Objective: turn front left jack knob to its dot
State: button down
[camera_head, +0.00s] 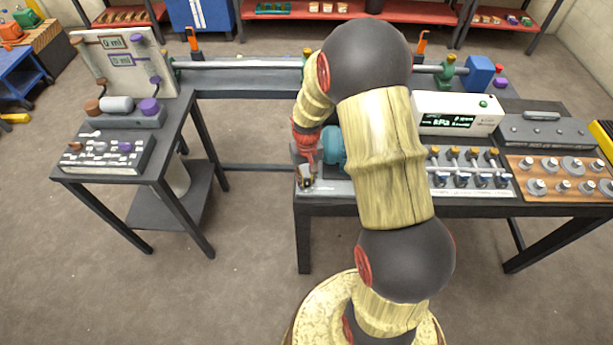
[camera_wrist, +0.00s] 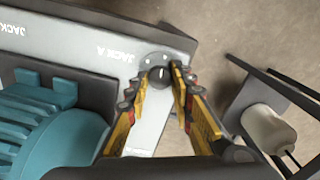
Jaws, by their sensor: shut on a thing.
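In the wrist view a small black jack knob (camera_wrist: 159,76) with a white pointer line sits on a round grey dial at the plate's corner. The label JACK A (camera_wrist: 113,56) is beside it. Small pale marks show on the dial near the knob; which one is the dot I cannot tell. My gripper (camera_wrist: 160,74) has its yellow fingers on both sides of the knob and is shut on it. In the head view my gripper (camera_head: 306,180) is low at the left front corner of the main bench; the knob is hidden there.
A teal motor (camera_wrist: 55,130) with fins stands close beside my gripper; it also shows in the head view (camera_head: 333,150). The grey base plate (camera_wrist: 90,35) runs on to another JACK label. A side table (camera_head: 130,165) stands to the left, with free floor between.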

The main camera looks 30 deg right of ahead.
aim_at(306, 181)
jog(key=shift+m, duration=0.5)
jog(key=c, duration=1.5)
grip_release()
jog(key=shift+c, duration=0.2)
notch_tip(306, 181, up, 12)
